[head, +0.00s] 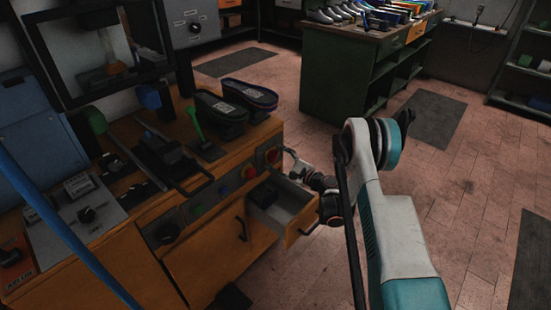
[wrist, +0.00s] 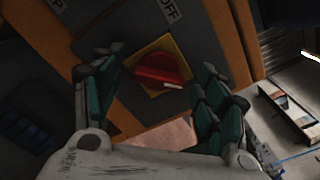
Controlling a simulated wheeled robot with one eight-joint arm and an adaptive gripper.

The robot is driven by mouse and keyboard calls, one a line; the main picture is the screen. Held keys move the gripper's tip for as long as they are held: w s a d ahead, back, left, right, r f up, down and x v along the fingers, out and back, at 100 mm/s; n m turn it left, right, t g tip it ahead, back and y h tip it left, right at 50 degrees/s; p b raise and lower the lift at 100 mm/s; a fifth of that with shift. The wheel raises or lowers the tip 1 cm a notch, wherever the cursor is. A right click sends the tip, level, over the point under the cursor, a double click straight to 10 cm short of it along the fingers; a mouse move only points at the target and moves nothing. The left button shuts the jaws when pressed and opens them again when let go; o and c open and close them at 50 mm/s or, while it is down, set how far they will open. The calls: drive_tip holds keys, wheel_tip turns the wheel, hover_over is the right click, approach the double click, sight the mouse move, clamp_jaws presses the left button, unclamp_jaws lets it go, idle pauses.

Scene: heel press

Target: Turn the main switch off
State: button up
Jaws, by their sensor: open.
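The main switch is a red rotary knob (wrist: 160,70) on a yellow plate (wrist: 178,47), set in a dark panel. It also shows as a red spot on the bench front in the head view (head: 272,156). A white mark sits at the right end of the knob in the wrist view. An OFF label (wrist: 168,12) is above the plate there. My gripper (wrist: 161,66) is open, with one finger on each side of the knob. I cannot tell whether either finger touches it. In the head view my gripper (head: 295,163) is close to the bench front.
An open drawer (head: 304,224) sticks out of the bench just below my gripper. Another red control (head: 249,173) sits left of the switch. The tiled floor (head: 470,200) to the right is mostly clear.

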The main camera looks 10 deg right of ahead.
drive_tip(key=c, duration=1.1)
drive_tip(key=shift+n, duration=0.3)
drive_tip(key=n, duration=0.3)
drive_tip(key=shift+f+n, duration=0.1)
drive_tip(key=shift+n, duration=0.2)
drive_tip(key=n, duration=0.9)
drive_tip(key=shift+s+f, duration=0.1)
drive_tip(key=shift+f, duration=0.1)
drive_tip(key=shift+o, duration=0.3)
drive_tip(key=n, duration=0.4)
drive_tip(key=shift+f+n, duration=0.1)
drive_tip(key=shift+n, duration=0.3)
drive_tip(key=shift+c, duration=0.2)
